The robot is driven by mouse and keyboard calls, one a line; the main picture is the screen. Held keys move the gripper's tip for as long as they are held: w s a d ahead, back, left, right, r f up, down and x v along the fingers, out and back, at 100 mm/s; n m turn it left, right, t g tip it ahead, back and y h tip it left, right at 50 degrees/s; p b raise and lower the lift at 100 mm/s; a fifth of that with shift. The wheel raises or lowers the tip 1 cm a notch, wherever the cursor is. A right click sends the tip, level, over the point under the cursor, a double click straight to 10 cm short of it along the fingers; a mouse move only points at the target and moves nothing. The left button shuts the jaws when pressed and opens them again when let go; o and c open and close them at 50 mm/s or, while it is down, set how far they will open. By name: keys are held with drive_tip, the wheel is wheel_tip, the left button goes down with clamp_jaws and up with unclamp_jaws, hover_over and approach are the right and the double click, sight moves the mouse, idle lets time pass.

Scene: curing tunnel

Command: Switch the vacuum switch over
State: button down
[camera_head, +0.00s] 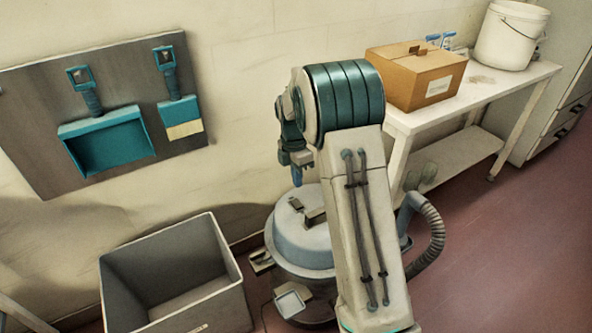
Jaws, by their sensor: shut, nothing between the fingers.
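The vacuum (288,238) stands on the floor in the middle of the view, with a blue-grey lid and a corrugated hose (436,235) on its right. My arm covers its right part. A small dark fitting (314,216) sits on top of the lid; I cannot tell whether it is the switch or which way it is set. My gripper (297,179) points down, shut and empty, with blue fingertips above the back of the lid. It looks apart from the lid, but the gap is hard to judge.
An open grey bin (228,266) stands close on the left. A wall board (40,95) holds a teal dustpan (110,140) and brush (178,100). A white table (480,92) on the right carries a cardboard box (415,78) and white bucket (508,38). The right floor is clear.

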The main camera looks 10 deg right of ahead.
sight(299, 206)
drive_tip(key=f, duration=0.2)
drive_tip(key=f+b, duration=0.1)
drive_tip(key=f, duration=0.2)
drive_tip(key=s+f, duration=0.1)
drive_tip(key=f, duration=0.1)
drive_tip(key=shift+d+f, duration=0.15)
drive_tip(key=shift+f, duration=0.2)
